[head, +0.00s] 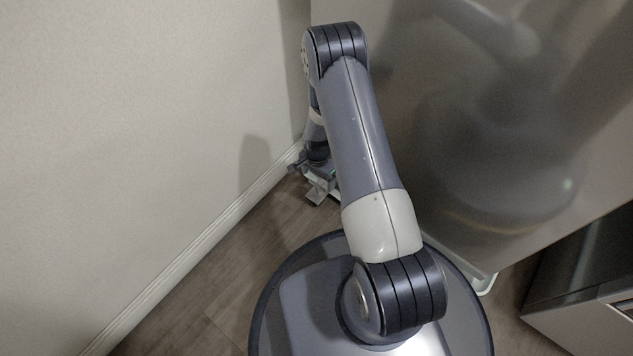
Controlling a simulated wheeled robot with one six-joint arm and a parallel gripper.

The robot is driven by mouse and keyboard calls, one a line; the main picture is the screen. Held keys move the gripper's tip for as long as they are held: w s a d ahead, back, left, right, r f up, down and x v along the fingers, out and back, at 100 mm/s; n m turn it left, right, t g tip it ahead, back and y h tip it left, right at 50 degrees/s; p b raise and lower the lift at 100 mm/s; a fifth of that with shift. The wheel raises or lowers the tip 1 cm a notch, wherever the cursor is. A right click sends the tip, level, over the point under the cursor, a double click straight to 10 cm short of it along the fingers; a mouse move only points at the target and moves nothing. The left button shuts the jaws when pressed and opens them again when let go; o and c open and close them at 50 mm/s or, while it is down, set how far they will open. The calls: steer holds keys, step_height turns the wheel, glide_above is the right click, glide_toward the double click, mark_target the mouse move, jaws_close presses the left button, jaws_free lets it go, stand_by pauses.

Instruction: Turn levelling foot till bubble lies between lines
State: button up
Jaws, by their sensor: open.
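The washer (490,130) shows as a large grey, shiny body on the right, with my arm's reflection on it. My arm reaches down along its left side. My gripper (319,190) is low near the floor, in the narrow space between the wall and the washer, and its jaws are open. My arm hides most of the area around the gripper. The levelling foot and the bubble with its lines cannot be made out in this view. I cannot tell whether the gripper touches anything.
A pale wall (130,130) with a white baseboard (190,252) runs close along the left. A dark appliance or cabinet (590,285) stands at the lower right. The wooden floor (225,290) is bare between the baseboard and my base.

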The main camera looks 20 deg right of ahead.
mark_target(317, 186)
steer(key=f, duration=0.2)
steer(key=f+b, duration=0.1)
steer(key=f, duration=0.1)
steer(key=shift+w+f, duration=0.1)
steer(key=shift+w, duration=0.3)
steer(key=shift+f+b, duration=0.3)
steer(key=shift+f, duration=0.05)
steer(key=c, duration=1)
steer(key=shift+n, duration=0.4)
